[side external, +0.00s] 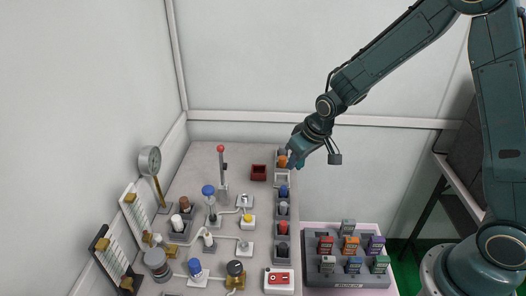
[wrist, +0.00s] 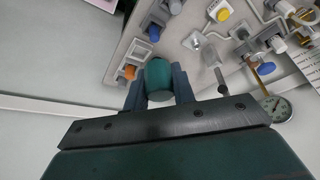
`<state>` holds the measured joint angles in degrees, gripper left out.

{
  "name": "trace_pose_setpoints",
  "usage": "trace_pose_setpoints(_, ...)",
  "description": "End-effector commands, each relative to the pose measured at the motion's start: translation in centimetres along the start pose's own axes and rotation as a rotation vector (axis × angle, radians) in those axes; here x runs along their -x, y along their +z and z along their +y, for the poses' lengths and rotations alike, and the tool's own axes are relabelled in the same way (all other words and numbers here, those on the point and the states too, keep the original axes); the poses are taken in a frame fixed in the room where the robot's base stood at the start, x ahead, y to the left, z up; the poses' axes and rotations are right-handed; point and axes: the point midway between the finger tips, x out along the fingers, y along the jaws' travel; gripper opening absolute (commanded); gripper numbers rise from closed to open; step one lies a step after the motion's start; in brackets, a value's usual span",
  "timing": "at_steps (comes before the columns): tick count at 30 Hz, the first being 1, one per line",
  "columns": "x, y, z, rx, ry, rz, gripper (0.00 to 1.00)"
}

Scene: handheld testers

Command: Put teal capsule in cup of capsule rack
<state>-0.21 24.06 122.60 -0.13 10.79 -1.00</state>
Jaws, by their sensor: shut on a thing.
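My gripper (side external: 294,157) is at the far end of the capsule rack (side external: 291,236) in the side view. In the wrist view my gripper (wrist: 159,84) is shut on the teal capsule (wrist: 157,75), a rounded dark-teal piece between the two fingers. The capsule cannot be made out clearly in the side view. The rack is a grey row of cups. An orange capsule (side external: 282,161) is in the far cup, close to my gripper. An empty-looking pale cup (side external: 282,179) is beside it, followed by a blue capsule (side external: 283,191) and other filled cups.
A red-topped lever (side external: 221,165), a dial gauge (side external: 150,160) and several valves crowd the board to the left. A tray (side external: 311,278) of coloured labelled blocks is at the front right.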

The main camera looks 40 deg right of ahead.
Motion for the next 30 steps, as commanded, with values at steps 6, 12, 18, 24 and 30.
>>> trace_pose_setpoints(6,0.3,0.3,0.2,-0.024,0.010,-0.001,0.00)
trace_pose_setpoints(12,0.2,0.0,-0.4,-0.019,0.009,-0.002,0.00)
trace_pose_setpoints(18,0.1,-1.1,-2.7,-0.008,0.008,-0.006,0.00)
trace_pose_setpoints(24,0.0,-2.6,-7.0,0.000,0.010,-0.010,0.00)
trace_pose_setpoints(30,0.2,-3.7,-12.5,0.004,0.010,-0.012,0.00)
